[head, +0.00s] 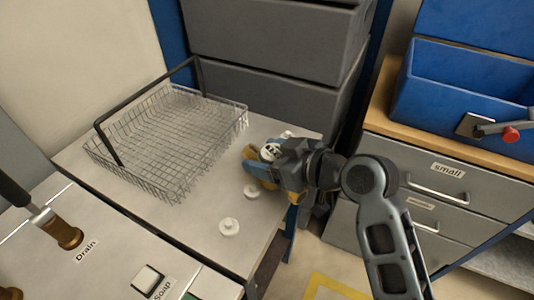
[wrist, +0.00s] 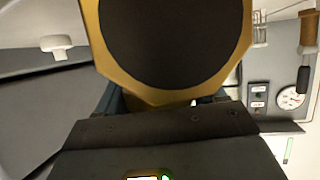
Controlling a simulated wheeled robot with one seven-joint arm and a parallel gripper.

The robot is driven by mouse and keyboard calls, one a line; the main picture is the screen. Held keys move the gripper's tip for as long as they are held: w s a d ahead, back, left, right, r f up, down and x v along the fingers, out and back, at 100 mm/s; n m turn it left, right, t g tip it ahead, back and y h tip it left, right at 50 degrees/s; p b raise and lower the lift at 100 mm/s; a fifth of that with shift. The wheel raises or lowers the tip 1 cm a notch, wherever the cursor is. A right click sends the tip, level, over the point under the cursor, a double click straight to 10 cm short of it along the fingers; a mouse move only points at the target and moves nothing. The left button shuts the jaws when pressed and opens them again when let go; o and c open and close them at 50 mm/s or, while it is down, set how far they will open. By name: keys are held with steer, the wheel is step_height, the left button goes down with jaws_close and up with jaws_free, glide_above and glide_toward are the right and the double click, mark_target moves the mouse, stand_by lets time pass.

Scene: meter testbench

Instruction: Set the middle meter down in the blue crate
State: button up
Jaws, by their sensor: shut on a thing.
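My gripper (head: 272,165) is shut on a brass-coloured meter (head: 257,171) above the right edge of the metal table, beside the wire basket. In the wrist view the meter (wrist: 170,40) fills the upper middle, with a dark round face and a brass angular rim. The jaws partly hide it in the head view. The blue crate (head: 455,88) stands to the right on a wood-topped drawer cabinet, apart from my gripper. Its inside is only partly visible. I cannot make out other meters.
A wire basket (head: 165,130) with a dark handle stands on the metal table (head: 190,222). White round pieces (head: 229,227) lie near my gripper. Grey bins (head: 275,95) stand behind. A grey arm with a red knob (head: 510,135) is at the blue crate's front right.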

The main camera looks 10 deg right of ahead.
steer(key=shift+f, duration=0.1)
steer(key=o, duration=1.6)
steer(key=shift+o, duration=0.2)
steer(key=shift+r, duration=0.2)
steer(key=b+v, duration=0.1)
steer(key=v, duration=1.1)
steer(key=shift+f, duration=0.15)
